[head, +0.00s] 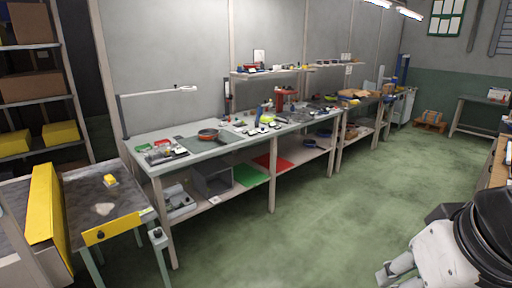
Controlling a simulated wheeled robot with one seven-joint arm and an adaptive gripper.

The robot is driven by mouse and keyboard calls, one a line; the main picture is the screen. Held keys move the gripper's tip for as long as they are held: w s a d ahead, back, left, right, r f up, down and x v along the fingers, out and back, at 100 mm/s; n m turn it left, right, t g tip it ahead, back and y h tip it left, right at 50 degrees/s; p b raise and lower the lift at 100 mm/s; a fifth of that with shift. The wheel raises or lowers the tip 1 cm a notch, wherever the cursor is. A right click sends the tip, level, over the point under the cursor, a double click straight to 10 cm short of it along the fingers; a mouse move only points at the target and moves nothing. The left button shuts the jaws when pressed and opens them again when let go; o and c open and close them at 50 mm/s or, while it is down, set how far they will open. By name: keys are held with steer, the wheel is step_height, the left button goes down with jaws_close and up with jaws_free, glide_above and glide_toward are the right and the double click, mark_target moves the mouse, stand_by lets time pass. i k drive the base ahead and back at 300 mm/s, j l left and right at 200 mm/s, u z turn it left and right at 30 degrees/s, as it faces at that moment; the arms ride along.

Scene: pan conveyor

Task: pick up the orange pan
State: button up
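White and black parts of my own arm show at the lower right, far from the pan. I cannot make out my gripper's fingers there. Nothing is seen touching the pan.
A low table (80,215) with yellow sides stands front left, bearing a yellow item (110,180) and a pale lump (104,209). Tools and small parts crowd the bench to the pan's right. A lamp (160,92) arches behind it. The green floor (300,235) is clear.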

mark_target(207, 133)
steer(key=i+l, duration=0.1)
steer(key=i, duration=2.4)
steer(key=i+l+u, duration=0.1)
steer(key=i+u, duration=0.2)
steer(key=i, duration=0.25)
steer(key=i+l+u, duration=0.25)
steer(key=i, duration=0.25)
steer(key=i+l+u, duration=0.3)
steer(key=i, duration=0.25)
